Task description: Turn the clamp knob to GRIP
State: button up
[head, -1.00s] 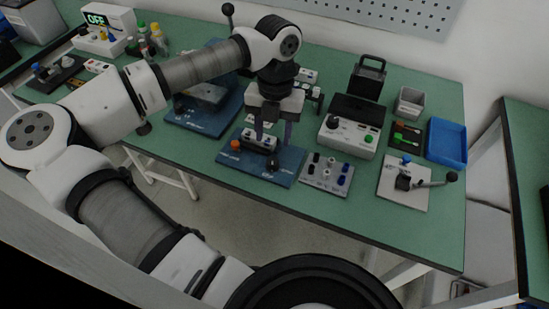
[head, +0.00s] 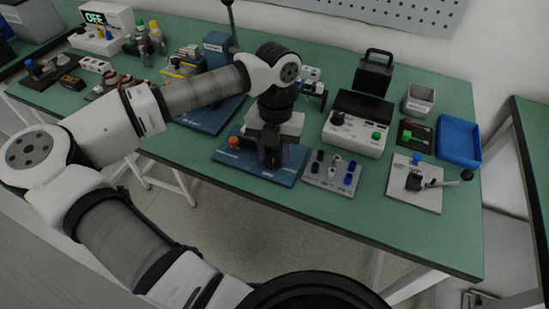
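A blue fixture plate (head: 228,157) lies near the front edge of the green bench. It has an orange button (head: 233,142) at its left end. My gripper (head: 271,158) points down over the right part of this plate, low and close to it. The black knob seen earlier on that part of the plate is now hidden behind or between my fingers. I cannot tell whether the fingers touch it, or which way it points. The plate's lettering is too small to read.
A grey terminal plate (head: 329,184) with several posts sits just right of my gripper. A white box with a green button (head: 357,145) stands behind it. Further right are a lever plate (head: 413,195) and a blue tray (head: 459,142). A tall lever (head: 232,25) rises behind my arm.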

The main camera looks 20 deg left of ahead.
aim_at(274, 157)
jog(key=c, duration=0.5)
jog(key=shift+f+m+b, duration=0.25)
jog(key=shift+m+b, duration=0.7)
jog(key=shift+m, duration=0.05)
jog(key=shift+r+m+y+b, duration=0.25)
jog(key=shift+m+b, duration=0.2)
jog(key=shift+m, duration=0.55)
jog(key=o, duration=0.7)
jog(key=shift+o, duration=0.2)
jog(key=shift+r+p, duration=1.4)
jog(key=shift+r, duration=1.6)
